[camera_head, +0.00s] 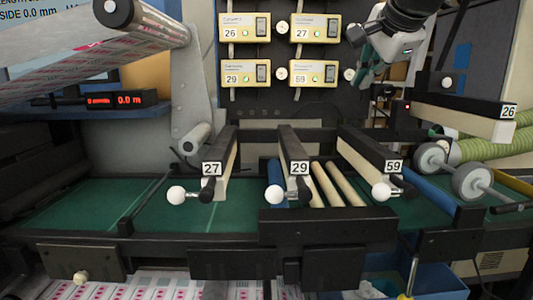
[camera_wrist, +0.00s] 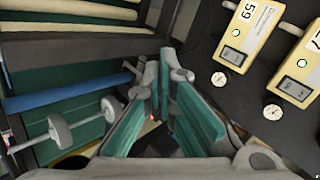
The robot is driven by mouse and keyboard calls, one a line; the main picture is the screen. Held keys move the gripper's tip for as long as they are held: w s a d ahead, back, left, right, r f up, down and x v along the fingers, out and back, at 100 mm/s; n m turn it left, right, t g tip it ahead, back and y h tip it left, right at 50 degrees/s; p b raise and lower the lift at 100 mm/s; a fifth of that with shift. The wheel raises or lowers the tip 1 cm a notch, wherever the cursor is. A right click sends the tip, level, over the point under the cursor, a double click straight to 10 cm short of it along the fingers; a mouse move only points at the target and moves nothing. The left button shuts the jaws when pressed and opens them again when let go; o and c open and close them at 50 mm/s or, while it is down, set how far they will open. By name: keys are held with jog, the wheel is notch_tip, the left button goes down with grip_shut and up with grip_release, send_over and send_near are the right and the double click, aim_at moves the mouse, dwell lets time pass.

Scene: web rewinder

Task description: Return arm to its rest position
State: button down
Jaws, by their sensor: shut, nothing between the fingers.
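My gripper (camera_head: 366,62) shows at the upper right of the head view, in front of the dark panel, just right of the yellow switch boxes. Its teal-padded fingers point down and to the left. In the wrist view my gripper (camera_wrist: 168,72) has its fingertips together, with nothing held between them. The arm behind it runs out of the top of the head view, so most of it is hidden.
Yellow boxes 59 (camera_head: 314,74) and 27 (camera_head: 315,28) are close left of my gripper. Levers 27 (camera_head: 227,160), 29 (camera_head: 297,160) and 59 (camera_head: 368,150) project over the green bed (camera_head: 160,215). Bar 26 (camera_head: 465,117) lies below right. A roller (camera_head: 130,15) is upper left.

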jog(key=s+f+n, duration=0.2)
jog(key=s+f, duration=0.2)
jog(key=s, duration=0.1)
jog(key=s+a+f+n+g, duration=0.1)
jog(key=s+f+n, duration=0.2)
jog(key=s, duration=0.3)
jog(key=s+f+n+g, duration=0.1)
jog(key=s+f+n, duration=0.2)
jog(key=s+f, duration=0.3)
jog(key=shift+s+a, duration=0.15)
jog(key=shift+a, duration=0.2)
jog(key=s+f+n+g, duration=0.2)
jog(key=s+f+n, duration=0.4)
jog(key=s+f, duration=0.6)
jog(key=shift+a+f, duration=0.15)
jog(key=shift+a, duration=0.1)
jog(key=shift+w, duration=0.1)
